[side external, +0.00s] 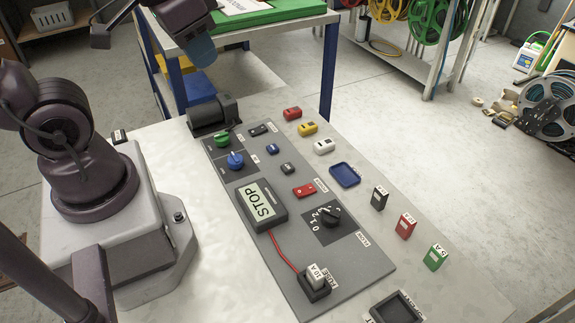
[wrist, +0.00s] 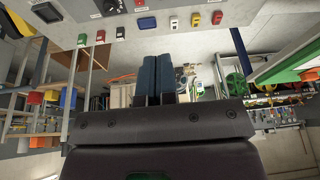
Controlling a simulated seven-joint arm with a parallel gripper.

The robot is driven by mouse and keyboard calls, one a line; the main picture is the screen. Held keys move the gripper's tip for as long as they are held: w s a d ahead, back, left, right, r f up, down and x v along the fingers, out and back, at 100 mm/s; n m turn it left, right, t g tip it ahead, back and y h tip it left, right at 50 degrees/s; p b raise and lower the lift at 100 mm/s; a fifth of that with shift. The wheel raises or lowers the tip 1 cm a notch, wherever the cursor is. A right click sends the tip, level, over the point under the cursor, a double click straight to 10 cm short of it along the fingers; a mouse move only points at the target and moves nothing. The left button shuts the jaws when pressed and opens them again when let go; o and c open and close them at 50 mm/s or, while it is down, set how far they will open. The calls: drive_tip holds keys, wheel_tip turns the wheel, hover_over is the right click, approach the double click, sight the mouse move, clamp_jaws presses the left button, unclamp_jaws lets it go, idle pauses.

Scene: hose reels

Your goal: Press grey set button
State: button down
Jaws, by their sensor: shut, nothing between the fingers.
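A grey control panel (side external: 345,262) lies on the white bench. A small dark grey button (side external: 287,168) sits on it, between a blue button (side external: 272,149) and a red switch (side external: 304,190); its label is too small to read. A display (side external: 262,203) reads "STOP". My gripper (side external: 203,52), with blue fingers, is high at the top of the side view, behind the panel's far end and well apart from the button. In the wrist view its fingers (wrist: 157,78) are together and empty; I cannot make out the grey button there.
A blue-legged table (side external: 328,75) is behind.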

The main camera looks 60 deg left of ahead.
drive_tip(key=w+a+f+n+g+y, duration=0.1)
drive_tip(key=w+a+f, duration=0.2)
drive_tip(key=f, duration=0.2)
drive_tip(key=w+a+f+n+g, duration=0.1)
drive_tip(key=w+a+f, duration=0.1)
drive_tip(key=a+f, duration=0.3)
drive_tip(key=n+t+h, duration=0.3)
drive_tip(key=t+h, duration=0.1)
drive_tip(key=t, duration=0.3)
hover_over(286, 165)
wheel_tip(286, 165, down, 9)
drive_tip(key=shift+h, duration=0.3)
drive_tip(key=shift+f, duration=4.35)
drive_tip(key=shift+f, duration=0.1)
